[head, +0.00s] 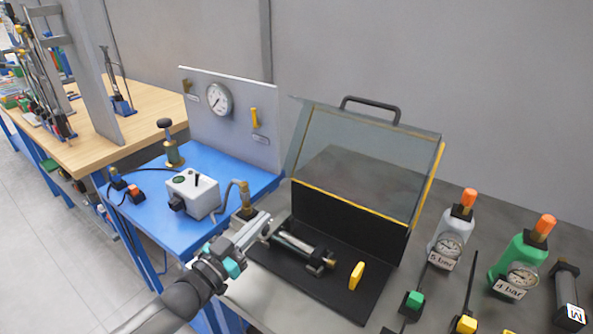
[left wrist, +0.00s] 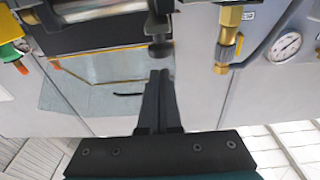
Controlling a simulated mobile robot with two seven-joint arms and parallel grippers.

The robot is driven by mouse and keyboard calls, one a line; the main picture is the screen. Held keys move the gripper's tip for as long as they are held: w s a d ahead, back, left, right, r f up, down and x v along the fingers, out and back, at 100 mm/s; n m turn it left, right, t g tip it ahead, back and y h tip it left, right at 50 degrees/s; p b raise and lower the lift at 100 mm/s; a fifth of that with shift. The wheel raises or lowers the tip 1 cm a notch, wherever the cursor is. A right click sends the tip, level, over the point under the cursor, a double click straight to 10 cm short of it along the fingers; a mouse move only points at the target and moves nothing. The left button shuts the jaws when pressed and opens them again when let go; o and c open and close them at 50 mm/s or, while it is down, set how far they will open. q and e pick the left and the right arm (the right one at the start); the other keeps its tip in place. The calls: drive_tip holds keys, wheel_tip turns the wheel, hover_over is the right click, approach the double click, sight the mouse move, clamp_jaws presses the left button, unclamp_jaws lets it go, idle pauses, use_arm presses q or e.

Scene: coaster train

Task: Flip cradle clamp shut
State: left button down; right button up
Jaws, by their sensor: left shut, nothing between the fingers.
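A dark metal cylinder (head: 297,243) lies in a cradle on a black base plate (head: 340,305), at the open front of a clear-lidded box. A small dark fitting (head: 318,268) sits at its near side; I cannot tell whether this is the clamp. An upright yellow handle-like piece (head: 357,275) stands to the right on the plate. My left gripper (head: 265,222) is shut and empty, just left of the cylinder's left end. In the left wrist view its fingertips (left wrist: 160,73) point at a dark round knob (left wrist: 160,48) beside the cylinder (left wrist: 98,10). Contact cannot be told.
The raised clear cover (head: 370,165) has a yellow edge and black handle. A blue bench (head: 215,225) with a grey control box (head: 193,194) and gauge panel (head: 235,125) stands left. A grey bottle (head: 455,225) and a green bottle (head: 515,255) stand right.

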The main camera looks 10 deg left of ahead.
use_arm(q)
drive_tip(key=shift+s+f, duration=0.15)
drive_tip(key=shift+f, duration=0.15)
drive_tip(key=shift+f, duration=0.1)
use_arm(e)
drive_tip(key=shift+f, duration=0.1)
idle(0.3)
